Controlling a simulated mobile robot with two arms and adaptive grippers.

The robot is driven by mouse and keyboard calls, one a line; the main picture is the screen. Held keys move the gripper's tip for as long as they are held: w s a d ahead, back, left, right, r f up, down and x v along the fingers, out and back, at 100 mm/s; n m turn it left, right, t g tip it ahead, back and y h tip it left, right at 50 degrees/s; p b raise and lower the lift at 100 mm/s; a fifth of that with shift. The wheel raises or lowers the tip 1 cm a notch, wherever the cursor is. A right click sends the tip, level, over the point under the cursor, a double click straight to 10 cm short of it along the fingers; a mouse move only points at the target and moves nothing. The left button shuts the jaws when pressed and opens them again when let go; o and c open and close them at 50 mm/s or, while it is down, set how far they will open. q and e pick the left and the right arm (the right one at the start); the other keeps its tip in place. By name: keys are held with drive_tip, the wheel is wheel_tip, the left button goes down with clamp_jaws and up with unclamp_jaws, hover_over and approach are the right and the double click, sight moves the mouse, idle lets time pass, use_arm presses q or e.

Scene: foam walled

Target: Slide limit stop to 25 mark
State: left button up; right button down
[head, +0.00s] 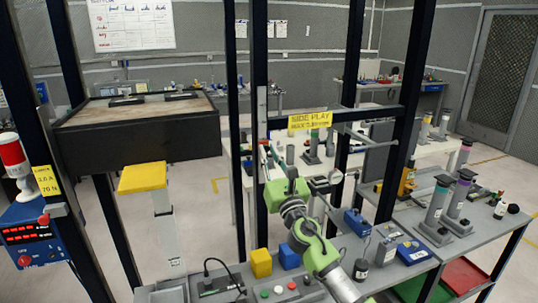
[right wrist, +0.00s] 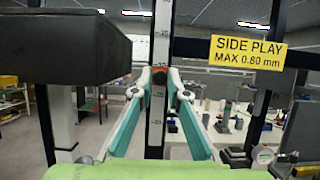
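A dark upright post with a pale marked scale strip (head: 262,110) stands at the middle of the rig; the scale also shows in the right wrist view (right wrist: 162,35). My right gripper (head: 267,155) is in front of this post. In the right wrist view its teal fingers (right wrist: 160,82) are apart, one on each side of the post and orange piece. I cannot tell whether the tips reach it. My left gripper is not in view.
A yellow "side play" sign (head: 310,120) hangs on the crossbar right of the post. A dark box-like slab (head: 140,135) is at left, above a yellow-topped column (head: 143,178). Black frame uprights stand around my right arm. A cluttered bench (head: 405,285) lies below right.

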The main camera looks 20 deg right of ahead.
drive_tip(key=shift+f, duration=0.15)
wheel_tip(320, 180, down, 5)
drive_tip(key=b, duration=0.5)
drive_tip(key=c, duration=2)
unclamp_jaws()
drive_tip(key=v, duration=1.2)
